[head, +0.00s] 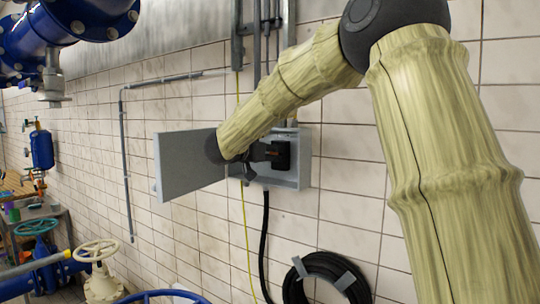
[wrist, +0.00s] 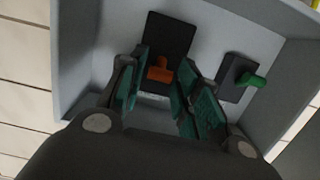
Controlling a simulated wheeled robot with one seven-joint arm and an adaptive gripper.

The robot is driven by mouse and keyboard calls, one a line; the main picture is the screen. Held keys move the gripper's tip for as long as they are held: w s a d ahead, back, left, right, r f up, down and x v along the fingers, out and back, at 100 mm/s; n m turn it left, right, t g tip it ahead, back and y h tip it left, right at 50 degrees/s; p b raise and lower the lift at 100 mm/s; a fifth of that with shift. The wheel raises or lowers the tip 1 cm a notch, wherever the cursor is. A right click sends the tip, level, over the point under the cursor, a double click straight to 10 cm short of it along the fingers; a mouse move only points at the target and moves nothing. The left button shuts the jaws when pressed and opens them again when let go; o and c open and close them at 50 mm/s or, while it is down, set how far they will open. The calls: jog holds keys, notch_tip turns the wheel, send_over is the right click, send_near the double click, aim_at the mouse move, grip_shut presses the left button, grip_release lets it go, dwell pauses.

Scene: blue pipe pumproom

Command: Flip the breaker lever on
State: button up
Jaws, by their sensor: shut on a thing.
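A grey wall box (head: 304,165) stands with its door (head: 187,165) swung open to the left. Inside it is a black breaker (wrist: 168,35) with a short orange lever (wrist: 160,70); the breaker also shows in the head view (head: 281,154). My gripper (wrist: 164,68) reaches into the box, its teal-padded fingers on both sides of the orange lever and shut on it. The fingers and the lever's lower part overlap in the wrist view, so the exact contact is hard to see. In the head view my gripper (head: 262,153) is at the breaker, partly hidden by the arm.
A second black switch (wrist: 233,75) with a green lever (wrist: 252,81) sits right of the breaker in the wrist view. The box walls stand close around my gripper. A coiled black hose (head: 325,280) hangs below; blue pipes and valve wheels (head: 96,250) are at left.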

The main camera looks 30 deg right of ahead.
jog(key=o, duration=1.1)
jog(key=v, duration=1.2)
